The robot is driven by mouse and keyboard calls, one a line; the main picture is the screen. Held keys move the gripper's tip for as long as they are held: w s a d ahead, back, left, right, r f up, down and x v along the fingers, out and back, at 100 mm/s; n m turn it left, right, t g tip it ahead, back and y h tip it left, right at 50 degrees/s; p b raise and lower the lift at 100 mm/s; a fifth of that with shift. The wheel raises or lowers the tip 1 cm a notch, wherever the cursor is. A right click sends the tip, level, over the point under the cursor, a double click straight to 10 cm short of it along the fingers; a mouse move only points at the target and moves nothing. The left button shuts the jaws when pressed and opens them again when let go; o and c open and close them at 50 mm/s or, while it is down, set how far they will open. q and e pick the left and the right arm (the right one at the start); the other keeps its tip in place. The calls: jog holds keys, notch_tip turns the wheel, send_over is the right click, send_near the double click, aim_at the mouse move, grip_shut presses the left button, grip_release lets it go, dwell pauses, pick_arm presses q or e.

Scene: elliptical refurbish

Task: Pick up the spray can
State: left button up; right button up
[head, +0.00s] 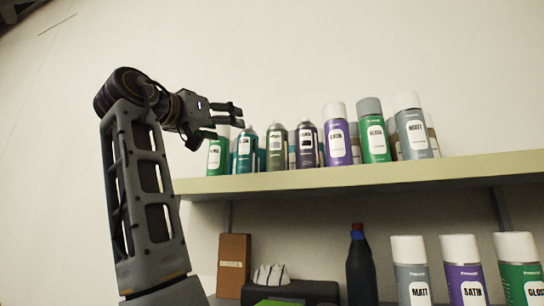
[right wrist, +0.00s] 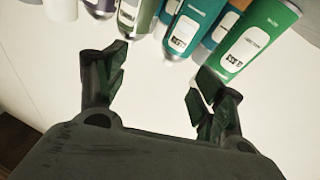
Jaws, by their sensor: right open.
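Several spray cans stand upright in a row on the upper shelf. From the left in the head view are a green can (head: 218,150), a teal can (head: 246,150), an olive can (head: 276,148) and a purple can (head: 307,145). Which can the task means is not clear. My right gripper (head: 224,121) is open and empty, near the tops of the leftmost cans. In the right wrist view the open fingers (right wrist: 164,78) point towards a teal can (right wrist: 188,28) and a green can (right wrist: 255,42), with nothing between them. My left gripper is not in view.
The pale shelf (head: 370,174) runs across to the right. Below it are a dark bottle (head: 360,275), a brown box (head: 233,262), a dark case (head: 305,291) and larger cans (head: 411,278). The wall above the cans is clear.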

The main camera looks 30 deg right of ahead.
aim_at(269, 154)
jog(key=s+d+f+m+g+y, duration=0.1)
jog(key=s+d+f+m+g, duration=0.1)
jog(key=f, duration=0.3)
jog(key=shift+s+m+g, duration=0.5)
jog(key=shift+m+g, duration=0.1)
jog(key=shift+g, duration=0.3)
jog(key=shift+p+x, duration=0.5)
jog(key=shift+x, duration=3.8)
jog(key=shift+w, duration=0.1)
